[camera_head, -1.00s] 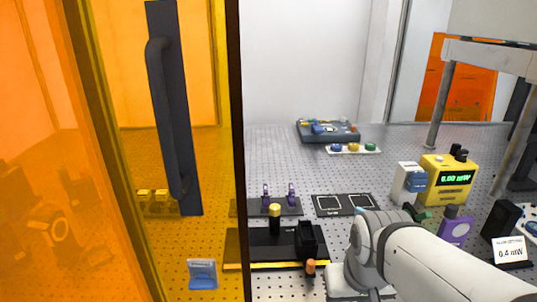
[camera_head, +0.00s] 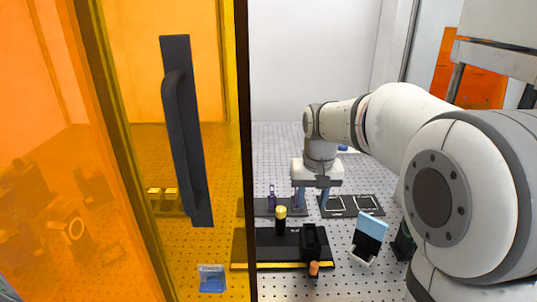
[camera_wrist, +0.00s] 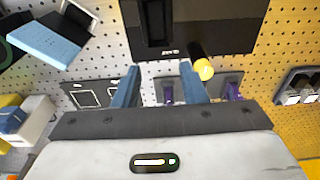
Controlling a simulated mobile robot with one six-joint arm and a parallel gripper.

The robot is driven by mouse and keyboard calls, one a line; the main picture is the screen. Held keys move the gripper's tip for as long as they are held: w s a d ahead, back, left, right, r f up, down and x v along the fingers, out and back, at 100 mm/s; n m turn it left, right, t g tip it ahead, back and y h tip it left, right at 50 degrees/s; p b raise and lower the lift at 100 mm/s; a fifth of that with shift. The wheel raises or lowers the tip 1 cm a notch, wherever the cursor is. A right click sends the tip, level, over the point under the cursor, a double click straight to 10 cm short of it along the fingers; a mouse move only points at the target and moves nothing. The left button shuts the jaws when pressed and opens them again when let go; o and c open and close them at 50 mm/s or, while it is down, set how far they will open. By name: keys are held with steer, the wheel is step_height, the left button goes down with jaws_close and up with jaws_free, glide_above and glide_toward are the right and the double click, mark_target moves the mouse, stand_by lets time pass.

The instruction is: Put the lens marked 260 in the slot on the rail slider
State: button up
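Two purple lenses stand in a dark holder plate (camera_head: 258,208). The left lens (camera_head: 271,195) is clear of my gripper; the right one is largely hidden behind it in the head view. In the wrist view the nearer lens (camera_wrist: 168,94) shows between my fingers, and the other lens (camera_wrist: 232,90) is to the right. No 260 marking is readable. My gripper (camera_head: 313,204) is open above the holder, and its blue fingers (camera_wrist: 160,82) do not visibly touch a lens. The black slider block (camera_head: 310,240) sits on the rail base (camera_head: 262,246); its slot shows dark in the wrist view (camera_wrist: 154,20).
A yellow-capped post (camera_head: 281,220) stands on the rail base near the holder. A mat with two outlined squares (camera_head: 366,206) lies right of the lenses. A light blue-topped box (camera_head: 371,226) is front right. An orange glass door with a dark handle (camera_head: 186,130) fills the left.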

steer(key=w+a+p, duration=0.3)
steer(key=w+a, duration=0.2)
steer(key=w, duration=0.6)
steer(key=g+p, duration=0.1)
glide_above(272, 189)
step_height(272, 189, down, 3)
steer(key=shift+d, duration=0.1)
steer(key=shift+w+f, duration=0.1)
steer(key=shift+f, duration=0.15)
steer(key=shift+f+p, duration=0.6)
steer(key=shift+f, duration=3.2)
jaws_close()
steer(key=shift+r, duration=0.1)
